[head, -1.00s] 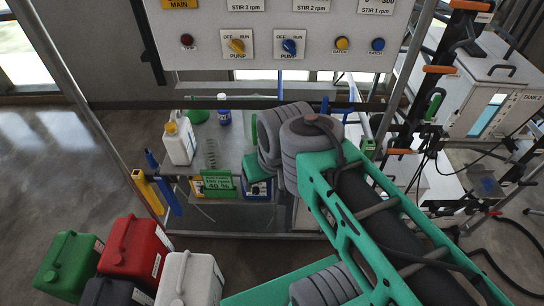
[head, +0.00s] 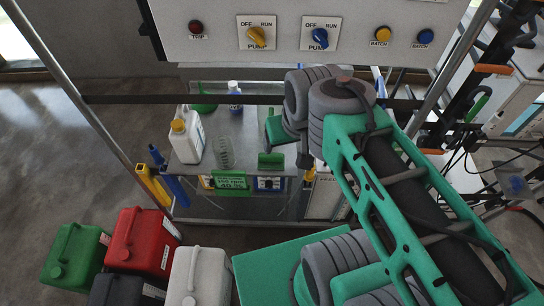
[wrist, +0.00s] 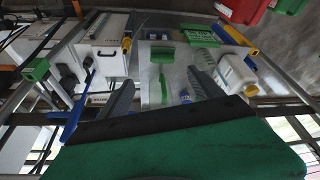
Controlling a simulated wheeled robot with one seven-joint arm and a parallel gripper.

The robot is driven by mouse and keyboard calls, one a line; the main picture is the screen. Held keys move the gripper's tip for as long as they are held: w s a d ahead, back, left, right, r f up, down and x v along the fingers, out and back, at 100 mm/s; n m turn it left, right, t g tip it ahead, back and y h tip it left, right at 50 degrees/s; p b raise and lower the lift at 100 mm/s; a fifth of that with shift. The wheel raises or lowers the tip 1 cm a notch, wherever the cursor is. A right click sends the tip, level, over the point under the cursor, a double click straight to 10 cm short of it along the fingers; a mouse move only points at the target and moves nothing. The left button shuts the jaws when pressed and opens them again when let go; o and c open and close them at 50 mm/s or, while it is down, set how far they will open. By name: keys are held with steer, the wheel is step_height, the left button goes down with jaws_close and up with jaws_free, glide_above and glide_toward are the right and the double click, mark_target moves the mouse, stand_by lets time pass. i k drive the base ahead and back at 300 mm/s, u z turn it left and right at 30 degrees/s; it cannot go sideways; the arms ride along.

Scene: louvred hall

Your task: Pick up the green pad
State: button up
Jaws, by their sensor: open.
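A small green block, which looks like the green pad (head: 271,161), lies near the front edge of a grey bench (head: 190,172), just right of a clear coiled or ribbed glass. It also shows in the wrist view (wrist: 162,54), ahead of my gripper (wrist: 162,80) and roughly between its finger lines. The two dark fingers are apart, with nothing held between them. A thin upright green thing (wrist: 164,92) also shows between the fingers; I cannot tell what it is. In the head view my arm hides most of my gripper and the bench's right part.
A white bottle with a yellow cap (head: 187,135), the clear glass (head: 225,153), a blue bottle (head: 235,97) and a green funnel (head: 203,103) stand on the bench. A green sign (head: 230,182) hangs at its front. A control panel (head: 320,30) overhangs it. Jerrycans (head: 140,241) stand front left.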

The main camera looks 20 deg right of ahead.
mark_target(274, 161)
steer(key=k, duration=1.65)
steer(key=z, duration=0.8)
steer(key=i, duration=1.6)
steer(key=u, duration=1.6)
steer(key=i, duration=0.55)
steer(key=u, duration=2.4)
